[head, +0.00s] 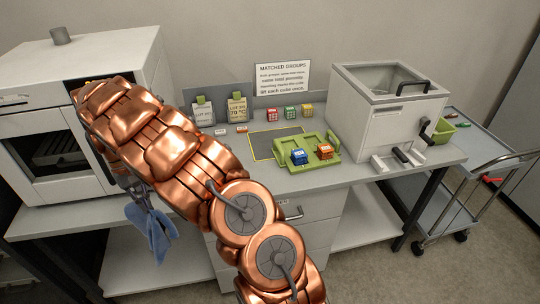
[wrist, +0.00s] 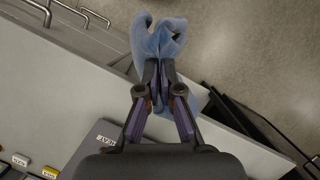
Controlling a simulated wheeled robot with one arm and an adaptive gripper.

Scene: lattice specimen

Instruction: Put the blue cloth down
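The blue cloth (head: 152,232) hangs crumpled in the head view, in front of the bench's front edge at the left, below the white oven. My gripper (head: 138,195) is above it, partly hidden behind my copper-coloured arm. In the wrist view my gripper (wrist: 160,70) has its fingers closed together on the blue cloth (wrist: 158,40), which spreads out beyond the fingertips. The cloth's lower end hangs free in the air.
The grey bench (head: 60,222) carries a white oven (head: 30,130), a green tray (head: 290,163) with a blue and an orange cube, and a white box-shaped machine (head: 385,110). A trolley (head: 475,175) stands at the right. Bare floor (wrist: 250,50) shows beyond the bench edge.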

